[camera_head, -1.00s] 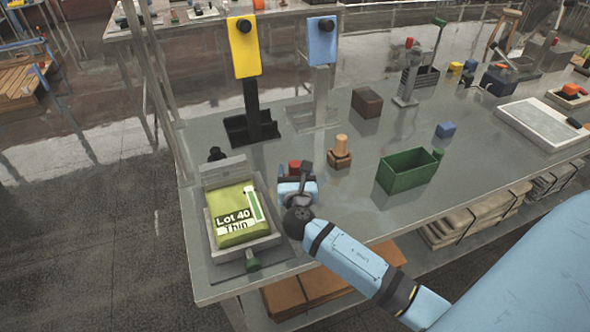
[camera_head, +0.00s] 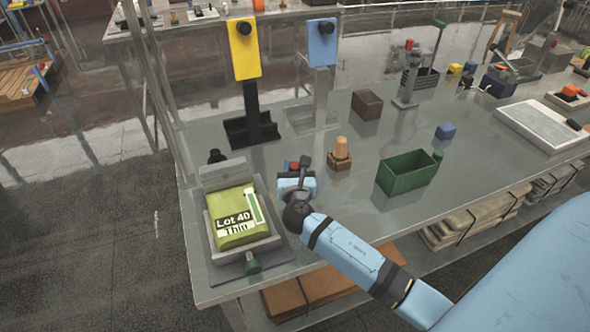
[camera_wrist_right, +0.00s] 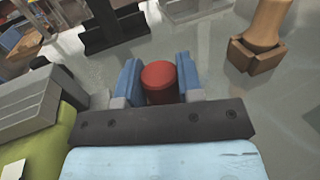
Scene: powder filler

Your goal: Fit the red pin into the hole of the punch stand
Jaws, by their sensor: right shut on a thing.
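The red pin (camera_wrist_right: 160,82) is a short red cylinder, upright between the blue fingers of my right gripper (camera_wrist_right: 161,85) in the right wrist view. In the head view only a bit of the red pin (camera_head: 292,165) shows behind my right gripper (camera_head: 295,180), beside the green bag's tray. The gripper is shut on the pin. Its lower end is hidden, so I cannot tell its height above the table. A grey upright stand with a red top (camera_head: 407,85) stands farther back; I cannot tell whether it is the punch stand. My left gripper is not in view.
A green bag (camera_head: 236,212) lies in a grey tray (camera_head: 262,250) left of the gripper. A wooden block with a peg (camera_head: 340,160) stands close on the right. A green box (camera_head: 390,180) is farther right. Black (camera_head: 262,130) and grey (camera_head: 310,122) sign stands are behind.

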